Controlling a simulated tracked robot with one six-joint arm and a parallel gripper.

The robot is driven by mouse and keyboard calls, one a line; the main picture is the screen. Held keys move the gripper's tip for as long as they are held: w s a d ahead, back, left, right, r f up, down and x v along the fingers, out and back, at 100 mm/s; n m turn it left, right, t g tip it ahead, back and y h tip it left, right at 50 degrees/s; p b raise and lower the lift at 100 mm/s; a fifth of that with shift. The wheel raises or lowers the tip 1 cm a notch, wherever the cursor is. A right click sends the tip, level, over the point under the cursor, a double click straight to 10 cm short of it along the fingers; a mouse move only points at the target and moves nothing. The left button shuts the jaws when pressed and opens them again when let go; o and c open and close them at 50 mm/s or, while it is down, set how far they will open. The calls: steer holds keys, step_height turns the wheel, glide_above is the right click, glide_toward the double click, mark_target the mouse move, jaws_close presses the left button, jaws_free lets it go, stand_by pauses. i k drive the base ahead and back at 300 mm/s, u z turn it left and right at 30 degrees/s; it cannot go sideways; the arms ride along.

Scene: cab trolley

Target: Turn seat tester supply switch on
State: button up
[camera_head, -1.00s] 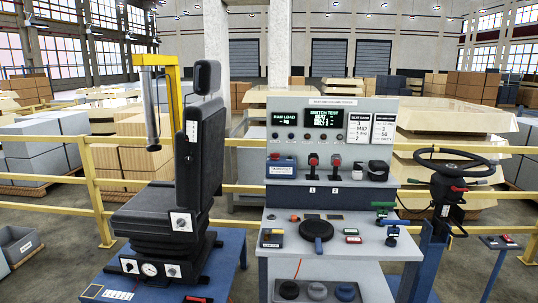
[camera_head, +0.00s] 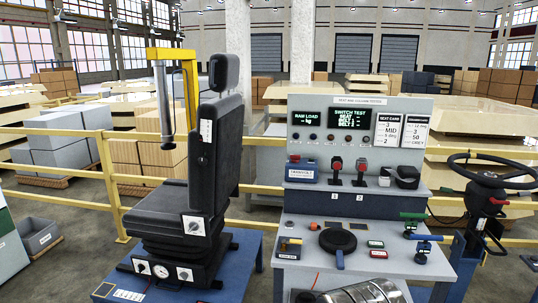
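The seat and column tester (camera_head: 420,105) is a grey console with its title plate on top. Its left display (camera_head: 310,121) reads RAM LOAD with dashes, and its middle display (camera_head: 349,120) reads SWITCH TEST with seat and belt lines. A row of small knobs or lamps (camera_head: 331,137) runs below the displays. Their labels are too small to read, so I cannot tell which one is the supply switch. Two red-topped black levers (camera_head: 337,165) stand on the ledge beside a blue box (camera_head: 302,172).
A black seat (camera_head: 215,150) stands on a blue stand at left, beside a yellow ram frame (camera_head: 189,75). A steering wheel column (camera_head: 487,190) is at right. Yellow rails (camera_head: 118,200) run behind.

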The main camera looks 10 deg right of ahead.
mark_target(294, 158)
steer(key=u, duration=0.5)
steer(key=i, duration=1.95)
steer(key=z, duration=0.35)
